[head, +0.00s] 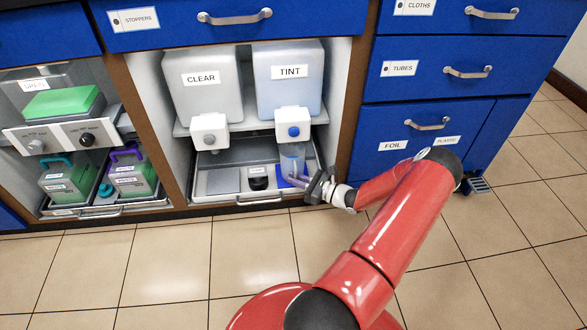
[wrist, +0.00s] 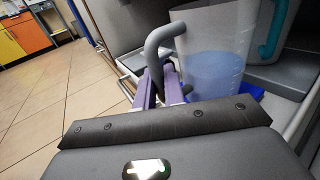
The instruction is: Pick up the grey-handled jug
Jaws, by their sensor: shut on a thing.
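The grey-handled jug (head: 292,160) is clear, with pale blue liquid inside. It stands upright on a blue pad (head: 283,184) in the open right-hand bay, below the white tap of the TINT tank. The wrist view shows its body (wrist: 212,65) close up, with its curved grey handle (wrist: 160,38) on the left. My gripper (head: 303,181) reaches in from the right at the bay's front edge. Its purple fingers (wrist: 158,88) are shut on the lower part of the handle. The exact finger contact is partly hidden.
The CLEAR tank (head: 203,95) and the TINT tank (head: 289,90) stand on the shelf above, their taps overhanging. A teal handle (wrist: 272,35) shows behind the jug. Floor in front is clear.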

